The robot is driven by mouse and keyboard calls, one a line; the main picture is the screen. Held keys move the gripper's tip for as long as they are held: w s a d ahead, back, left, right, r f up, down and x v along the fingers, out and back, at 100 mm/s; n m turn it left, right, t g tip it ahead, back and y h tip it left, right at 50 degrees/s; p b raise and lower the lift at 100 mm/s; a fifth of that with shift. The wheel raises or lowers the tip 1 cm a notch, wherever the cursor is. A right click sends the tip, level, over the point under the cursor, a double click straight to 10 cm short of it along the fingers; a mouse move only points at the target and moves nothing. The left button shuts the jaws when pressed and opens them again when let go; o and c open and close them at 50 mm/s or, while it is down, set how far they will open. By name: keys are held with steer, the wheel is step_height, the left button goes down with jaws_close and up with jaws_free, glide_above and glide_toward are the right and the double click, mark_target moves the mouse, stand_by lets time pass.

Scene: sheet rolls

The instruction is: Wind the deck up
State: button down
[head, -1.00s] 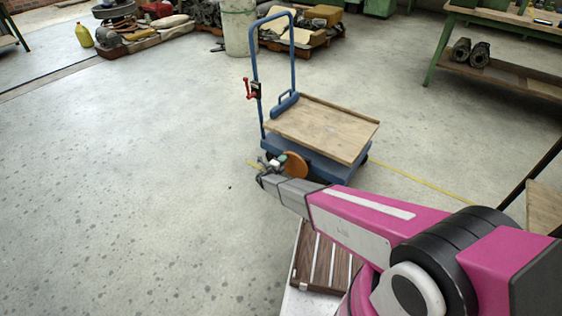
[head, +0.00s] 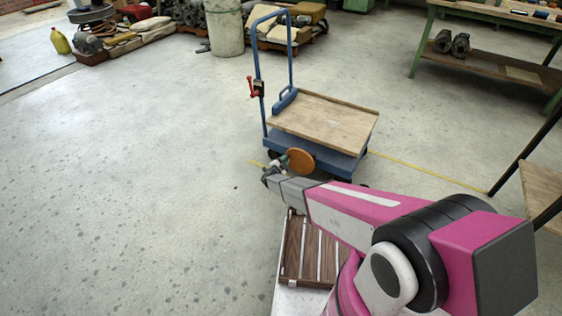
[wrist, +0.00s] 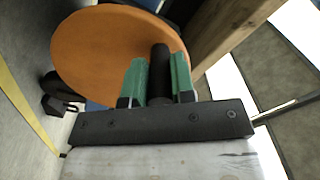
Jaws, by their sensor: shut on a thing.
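The blue trolley (head: 328,158) carries a flat wooden deck (head: 325,120) low over its base. An orange round wheel (head: 300,161) is on its near left side; it fills much of the upper left of the wrist view (wrist: 90,60). A black upright knob (wrist: 160,75) stands by the wheel's near edge. My gripper (wrist: 158,82) has its green fingers shut on the knob, one on each side. In the head view my gripper (head: 279,164) is at the wheel's left side. The knob's lower end is hidden.
A red crank handle (head: 252,87) is on the trolley's blue upright (head: 262,110). A slatted dark wood piece (head: 312,250) lies near my arm. A green workbench (head: 490,75) stands at right. Floor to the left is clear.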

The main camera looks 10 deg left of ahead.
steer(key=shift+s+d+f, duration=0.15)
steer(key=shift+f, duration=0.1)
steer(key=c, duration=1)
jaws_free()
steer(key=shift+o, duration=0.2)
steer(key=shift+r, duration=0.1)
steer(key=shift+r, duration=0.1)
